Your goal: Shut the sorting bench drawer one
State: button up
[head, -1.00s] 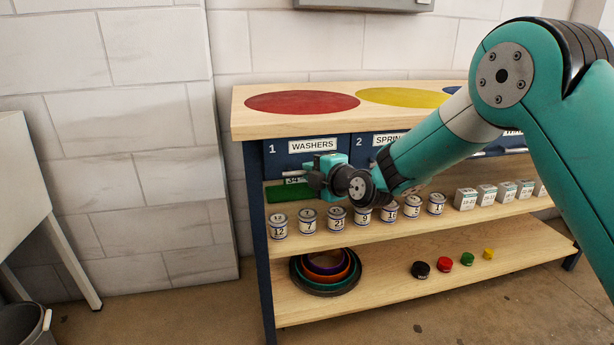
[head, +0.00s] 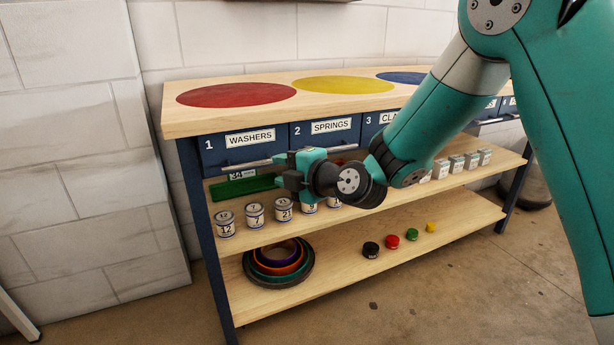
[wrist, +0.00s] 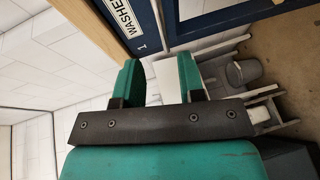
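Drawer one (head: 216,158) has a dark blue front with a WASHERS label and a silver bar handle (head: 246,166), at the left end of the sorting bench (head: 310,103) in the head view. Its front looks about level with drawer two (head: 300,133); I cannot tell whether a small gap is left. My gripper (head: 282,172) is in front of the right lower part of drawer one, near the handle's end. The wrist view shows my gripper (wrist: 160,78) open, fingers apart with nothing between. Part of the WASHERS label (wrist: 122,18) shows above them. Contact with the drawer cannot be told.
A green tray (head: 240,187) and a row of labelled tins (head: 255,215) stand on the shelf just below. Nested bowls (head: 278,264) and small coloured caps (head: 392,242) are on the lower shelf. Open floor lies in front of the bench.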

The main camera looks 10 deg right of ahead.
jog(key=b+v, duration=0.1)
jog(key=v, duration=0.5)
jog(key=shift+s+d, duration=0.2)
jog(key=shift+s, duration=0.1)
jog(key=s+d+m+g+h, duration=0.1)
jog(key=s+m+g+h, duration=0.1)
jog(key=s+m+g, duration=0.9)
jog(key=s+d+m+g+h, duration=0.1)
jog(key=s+m+g+h, duration=0.35)
jog(key=s, duration=1.25)
notch_tip(320, 180, up, 32)
jog(key=m+t+y+p, duration=0.1)
jog(key=t+p, duration=0.1)
jog(key=p, duration=3)
jog(key=shift+y, duration=0.35)
jog(key=shift+s+m, duration=0.1)
jog(key=shift+m, duration=0.15)
jog(key=shift+d, duration=0.1)
